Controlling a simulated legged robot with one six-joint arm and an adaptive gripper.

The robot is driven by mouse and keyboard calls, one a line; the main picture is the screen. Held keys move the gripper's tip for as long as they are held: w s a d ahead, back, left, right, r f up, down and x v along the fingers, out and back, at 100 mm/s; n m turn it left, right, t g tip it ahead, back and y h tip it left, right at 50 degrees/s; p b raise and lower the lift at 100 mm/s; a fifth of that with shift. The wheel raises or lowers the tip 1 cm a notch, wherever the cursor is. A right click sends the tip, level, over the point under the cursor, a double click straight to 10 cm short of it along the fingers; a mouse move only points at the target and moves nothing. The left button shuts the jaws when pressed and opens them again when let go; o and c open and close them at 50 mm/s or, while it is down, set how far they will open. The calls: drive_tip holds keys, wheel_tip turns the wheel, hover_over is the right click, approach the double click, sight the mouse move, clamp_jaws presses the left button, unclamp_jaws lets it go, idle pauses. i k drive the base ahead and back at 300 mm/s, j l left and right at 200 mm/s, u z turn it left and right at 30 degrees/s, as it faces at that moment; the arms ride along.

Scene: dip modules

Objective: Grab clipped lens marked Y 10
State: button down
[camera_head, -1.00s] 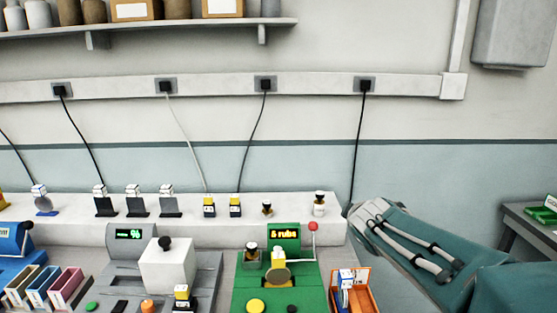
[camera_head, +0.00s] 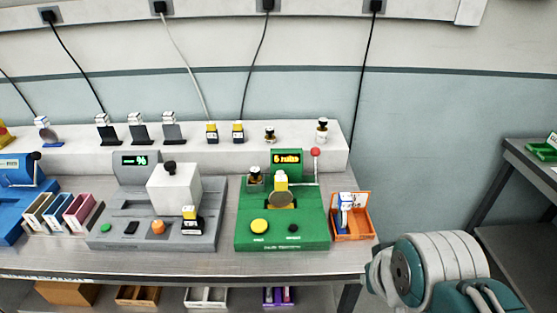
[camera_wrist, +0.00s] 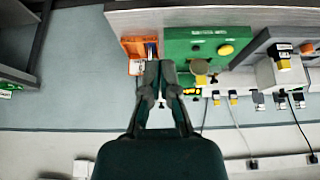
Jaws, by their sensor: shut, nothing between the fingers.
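A round disc with a yellow clip (camera_head: 281,183) stands upright on the green machine (camera_head: 315,235). Its disc also shows in the wrist view (camera_wrist: 201,66). A disc with a white clip (camera_head: 44,130) stands on the back ledge at far left. Yellow-capped dark pieces stand on the ledge (camera_head: 212,132) and on the grey machine (camera_head: 190,222). The markings are too small to read, so I cannot tell which is Y 10. My gripper (camera_wrist: 160,64) is shut and empty in the wrist view, apart from the disc and overlapping the orange box side. The head view does not show its fingers.
An orange box (camera_head: 350,232) with blue-and-white pieces stands right of the green machine. A grey machine (camera_head: 100,238) and a blue machine (camera_head: 12,180) stand to the left. A red-knobbed lever (camera_head: 315,153) rises behind. A side table (camera_head: 520,155) stands at right.

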sight(280, 197)
drive_tip(key=i+j, duration=0.15)
drive_tip(key=j, duration=0.2)
drive_tip(key=i+j, duration=0.15)
drive_tip(key=j, duration=0.2)
drive_tip(key=i+j, duration=0.1)
drive_tip(key=j, duration=0.25)
drive_tip(key=i+j, duration=0.15)
drive_tip(key=j, duration=0.2)
drive_tip(key=z, duration=0.05)
